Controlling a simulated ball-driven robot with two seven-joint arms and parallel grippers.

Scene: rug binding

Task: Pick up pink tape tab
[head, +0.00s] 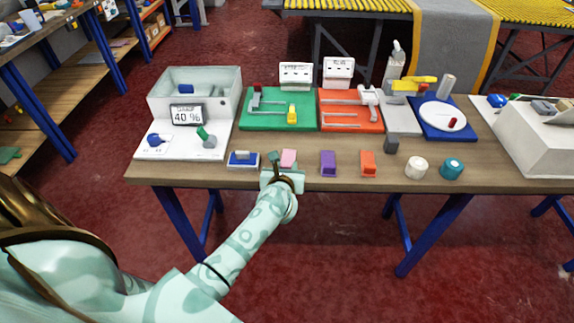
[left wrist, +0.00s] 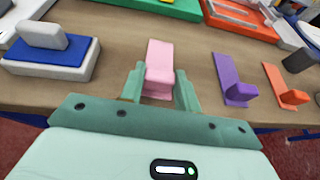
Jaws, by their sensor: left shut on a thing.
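The pink tape tab (head: 288,157) lies near the front edge of the wooden table. It is an L-shaped piece with a flat strip and a raised block, and it also shows in the left wrist view (left wrist: 159,55). My left gripper (left wrist: 159,76) has one finger on each side of the raised block and is shut on it. In the head view the left gripper (head: 285,167) partly hides the near end of the tab. The tab appears to rest at table level. My right gripper is not in view.
A blue block with a grey grip (head: 243,160) sits left of the tab. A purple tab (head: 328,163) and an orange tab (head: 368,163) lie to the right. Behind are a green board (head: 262,122) and a red board (head: 340,122). White and teal rolls stand further right.

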